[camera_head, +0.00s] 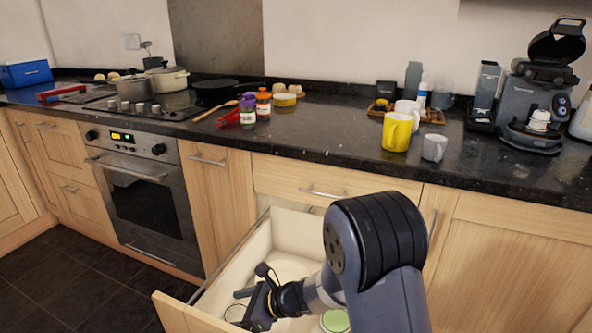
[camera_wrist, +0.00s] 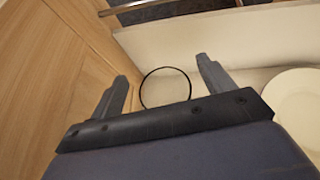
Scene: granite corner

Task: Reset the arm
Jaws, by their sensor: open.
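My gripper (camera_head: 251,300) is at the open drawer (camera_head: 262,247), near its front panel, with my arm reaching down from the right. In the wrist view my gripper (camera_wrist: 160,82) has its two fingers spread wide apart with nothing between them that it holds. A thin dark ring (camera_wrist: 166,88) lies on the drawer floor beyond the fingertips. A pale round plate (camera_wrist: 296,100) lies in the drawer to the right of the fingers. My arm hides part of the drawer in the head view.
The drawer's wooden front (camera_wrist: 45,80) is close to the left finger. A green-rimmed round item (camera_head: 335,321) lies in the drawer beside my arm. Above is the dark counter (camera_head: 310,140) with a yellow mug (camera_head: 397,132), jars, pots and a coffee machine (camera_head: 533,105).

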